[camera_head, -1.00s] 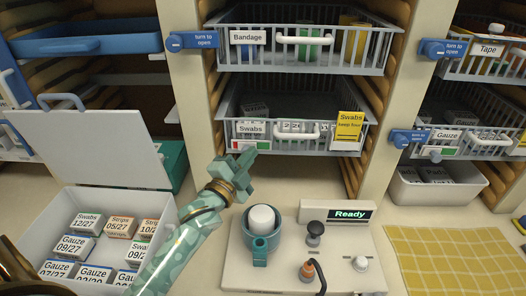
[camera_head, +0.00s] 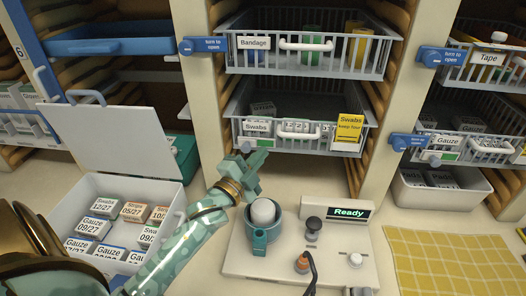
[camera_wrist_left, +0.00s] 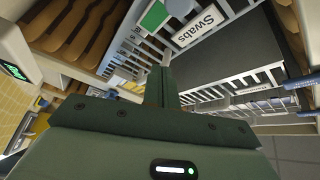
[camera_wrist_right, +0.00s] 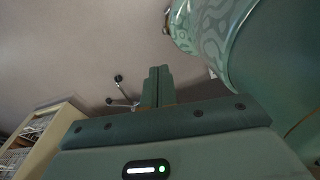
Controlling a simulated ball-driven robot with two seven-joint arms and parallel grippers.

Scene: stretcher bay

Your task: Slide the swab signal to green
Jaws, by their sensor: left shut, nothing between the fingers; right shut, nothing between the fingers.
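The swab signal (camera_head: 247,141) is a small strip under the "Swabs" label (camera_head: 257,128) on the lower middle basket. Green shows on it, with no red visible; its slider knob is not clear. The left wrist view also shows the green patch (camera_wrist_left: 154,17) beside the "Swabs" label. My left gripper (camera_head: 262,156) is shut and empty, its tip just below and in front of the signal, hiding part of that area. I cannot tell whether it touches.
A yellow "Swabs" card (camera_head: 348,130) hangs at the basket's right. Below stand a device with a "Ready" display (camera_head: 348,212) and a teal cup holder (camera_head: 260,238). An open white box (camera_head: 168,222) of cartons is at left, a yellow mat (camera_head: 440,262) at right.

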